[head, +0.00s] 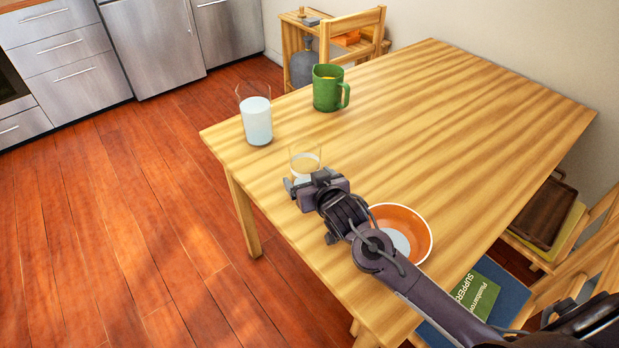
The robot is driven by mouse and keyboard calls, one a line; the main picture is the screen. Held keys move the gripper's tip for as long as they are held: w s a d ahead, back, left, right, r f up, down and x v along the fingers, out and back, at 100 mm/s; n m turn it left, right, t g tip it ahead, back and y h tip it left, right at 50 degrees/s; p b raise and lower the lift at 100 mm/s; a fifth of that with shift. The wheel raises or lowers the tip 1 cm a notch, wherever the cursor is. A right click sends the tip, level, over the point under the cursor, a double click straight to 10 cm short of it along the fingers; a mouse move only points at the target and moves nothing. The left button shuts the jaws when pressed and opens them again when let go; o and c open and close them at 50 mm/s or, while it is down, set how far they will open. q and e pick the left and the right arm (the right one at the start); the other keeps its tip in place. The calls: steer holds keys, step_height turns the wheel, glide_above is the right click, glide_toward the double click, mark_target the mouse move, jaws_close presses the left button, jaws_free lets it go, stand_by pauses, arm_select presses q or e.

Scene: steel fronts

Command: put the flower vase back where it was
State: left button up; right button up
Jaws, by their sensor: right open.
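A grey-blue rounded vessel with a narrow neck (303,68) stands at the back, by the chair beyond the table's far left end. It may be the flower vase; I see no flowers in it. The chair and table partly hide it. My right gripper (300,185) is over the near left part of the wooden table (460,110), open, far from that vessel. A small clear glass (305,158) is just behind the gripper, which hides its lower part; I cannot tell whether they touch. My left gripper is not in view.
A glass of white liquid (257,121) and a green mug (327,90) stand near the table's left edge. Chairs (355,22) hold several items. The table's right half is clear.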

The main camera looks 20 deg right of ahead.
steer(key=shift+r, duration=0.1)
steer(key=v, duration=1.2)
